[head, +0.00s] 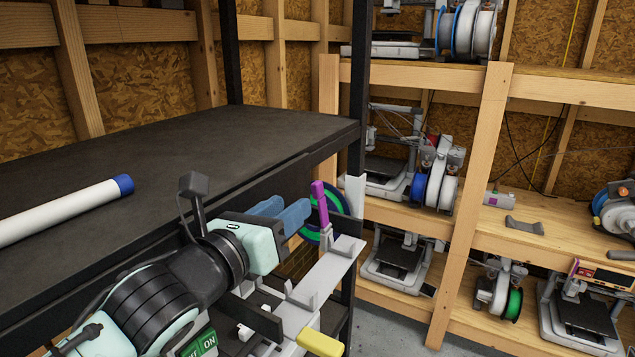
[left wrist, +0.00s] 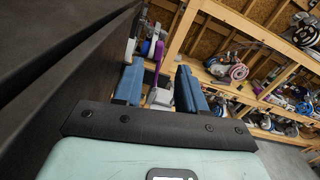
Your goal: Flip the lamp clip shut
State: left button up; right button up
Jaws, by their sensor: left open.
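The lamp clip appears to be the purple lever (head: 320,203), standing nearly upright at the far end of a pale grey fixture (head: 322,280). It also shows in the left wrist view as a purple upright piece (left wrist: 159,52), seen between the blue fingers. My left gripper (head: 281,212) has blue fingers and is open and empty. In the head view its fingertips point at the lever from the left, apparently just short of it. The left wrist view also shows my left gripper (left wrist: 159,68) with its fingers apart. My right gripper is not in view.
A dark shelf (head: 180,150) fills the left, with a white blue-ended tube (head: 65,210) on it. A yellow tab (head: 320,343) sticks out at the fixture's near end. A dark post (head: 358,120) stands behind the lever. Printers and spools (head: 420,188) fill wooden shelves at right.

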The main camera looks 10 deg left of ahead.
aim_at(314, 189)
pick_arm(q)
jog(key=p+x, duration=0.1)
jog(key=x, duration=0.9)
jog(key=shift+f, duration=0.1)
jog(key=shift+s, duration=0.1)
grip_shut()
